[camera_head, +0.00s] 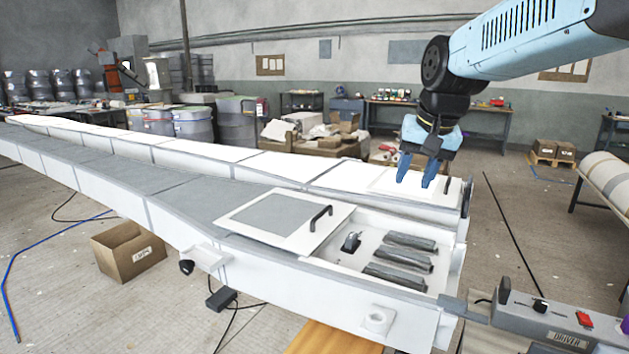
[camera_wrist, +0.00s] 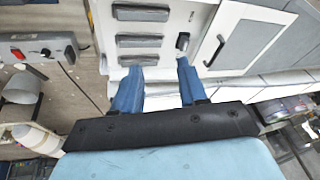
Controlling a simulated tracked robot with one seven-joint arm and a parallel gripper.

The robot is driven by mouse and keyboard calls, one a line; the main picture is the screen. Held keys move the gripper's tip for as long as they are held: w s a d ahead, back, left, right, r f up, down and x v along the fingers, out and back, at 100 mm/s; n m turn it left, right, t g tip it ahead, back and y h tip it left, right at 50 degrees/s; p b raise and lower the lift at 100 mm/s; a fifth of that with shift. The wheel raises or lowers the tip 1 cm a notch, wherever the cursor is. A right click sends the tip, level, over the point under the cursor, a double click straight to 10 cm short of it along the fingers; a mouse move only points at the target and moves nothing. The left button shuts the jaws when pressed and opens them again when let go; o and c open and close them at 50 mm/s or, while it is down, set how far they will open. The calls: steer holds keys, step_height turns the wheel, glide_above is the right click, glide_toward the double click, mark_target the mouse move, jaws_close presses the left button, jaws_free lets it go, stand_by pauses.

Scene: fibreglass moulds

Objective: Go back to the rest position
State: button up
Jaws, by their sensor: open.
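My gripper (camera_head: 417,170) hangs from my arm above the far right end of the long white mould (camera_head: 330,262), its two blue fingers pointing down. In the wrist view my gripper (camera_wrist: 156,82) has its fingers spread apart with nothing between them. An open compartment in the mould holds several dark grey ribbed bars (camera_head: 400,273) and a small dark fitting (camera_head: 351,242). The bars (camera_wrist: 139,41) and the fitting (camera_wrist: 183,42) also show beyond the fingertips in the wrist view.
A grey-and-white lid panel (camera_head: 285,217) with a black handle lies beside the open compartment. A grey control box (camera_head: 545,318) stands at the lower right. A cardboard box (camera_head: 128,250) is on the floor at left. Open floor (camera_head: 520,230) lies right of the mould.

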steer(key=s+d+f+n, duration=0.1)
steer(key=s+d+f, duration=0.1)
steer(key=s, duration=0.5)
steer(key=s+d+f+n+t+h, duration=0.1)
steer(key=s+d+f, duration=0.1)
steer(key=s, duration=0.6)
steer(key=shift+s+d+f+t, duration=0.2)
steer(key=shift+f+t, duration=0.1)
steer(key=shift+f, duration=0.6)
stand_by(0.4)
